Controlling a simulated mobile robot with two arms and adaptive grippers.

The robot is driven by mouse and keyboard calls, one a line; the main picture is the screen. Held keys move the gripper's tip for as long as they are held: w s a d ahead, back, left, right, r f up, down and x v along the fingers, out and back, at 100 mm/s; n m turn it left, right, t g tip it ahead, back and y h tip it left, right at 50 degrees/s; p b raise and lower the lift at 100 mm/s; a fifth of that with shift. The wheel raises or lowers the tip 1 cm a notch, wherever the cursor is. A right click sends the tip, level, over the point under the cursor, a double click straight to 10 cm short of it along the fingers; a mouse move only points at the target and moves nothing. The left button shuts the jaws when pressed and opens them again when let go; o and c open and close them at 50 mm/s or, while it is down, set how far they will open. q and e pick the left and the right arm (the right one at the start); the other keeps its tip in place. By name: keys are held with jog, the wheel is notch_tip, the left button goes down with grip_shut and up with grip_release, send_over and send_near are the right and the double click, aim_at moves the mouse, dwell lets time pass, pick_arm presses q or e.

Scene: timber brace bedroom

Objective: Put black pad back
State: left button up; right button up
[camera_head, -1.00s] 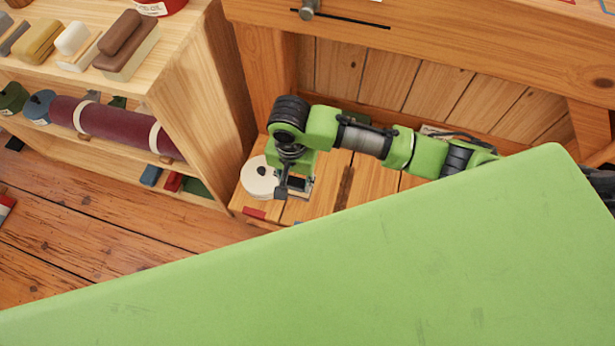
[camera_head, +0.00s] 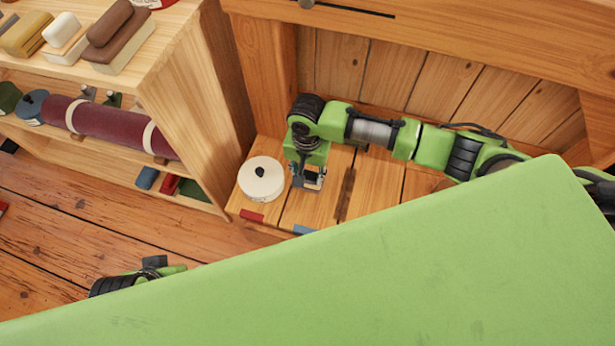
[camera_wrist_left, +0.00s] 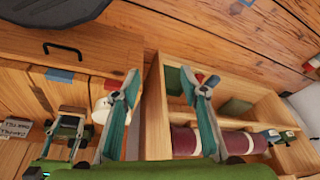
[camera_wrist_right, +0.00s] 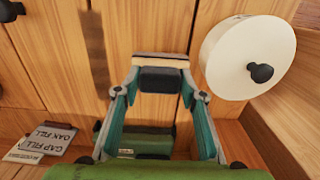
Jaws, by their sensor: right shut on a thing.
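The black pad (camera_wrist_right: 162,79) is a small dark block with a pale strip along its far edge, in the right wrist view. My right gripper (camera_wrist_right: 160,88) is shut on it, one teal finger at each side. In the head view my right gripper (camera_head: 307,180) is low over the wooden boards, just right of a white round tin (camera_head: 262,180) with a dark knob. I cannot tell whether the pad touches the boards. My left gripper (camera_wrist_left: 166,92) is open and empty in its wrist view; in the head view it shows only partly (camera_head: 152,266) above my green body.
A wooden shelf unit (camera_head: 190,100) stands left, with several blocks on top and a maroon roll (camera_head: 108,128) below. Red (camera_head: 252,216) and blue (camera_head: 304,230) tabs mark the boards' front edge. Labelled cards (camera_wrist_right: 45,140) lie left in the right wrist view. A workbench (camera_head: 430,40) overhangs behind.

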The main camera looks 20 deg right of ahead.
aim_at(307, 174)
jog(key=shift+f+b, duration=0.35)
jog(key=shift+f, duration=0.35)
pick_arm(q)
jog(key=shift+s+r, duration=0.2)
jog(key=shift+r, duration=0.1)
pick_arm(e)
jog(key=shift+f, duration=0.1)
jog(key=shift+f, duration=0.1)
jog(key=o, duration=1)
jog(key=shift+c, duration=0.2)
notch_tip(307, 174, up, 3)
jog(key=shift+f+p, duration=0.2)
jog(key=shift+p, duration=0.4)
notch_tip(307, 174, up, 9)
jog(key=p, duration=0.3)
jog(key=shift+f, duration=0.1)
pick_arm(q)
notch_tip(307, 174, down, 13)
jog(key=shift+w+d+g, duration=0.15)
jog(key=shift+w+g, duration=0.15)
jog(key=shift+w, duration=0.15)
pick_arm(e)
jog(key=shift+r, duration=0.4)
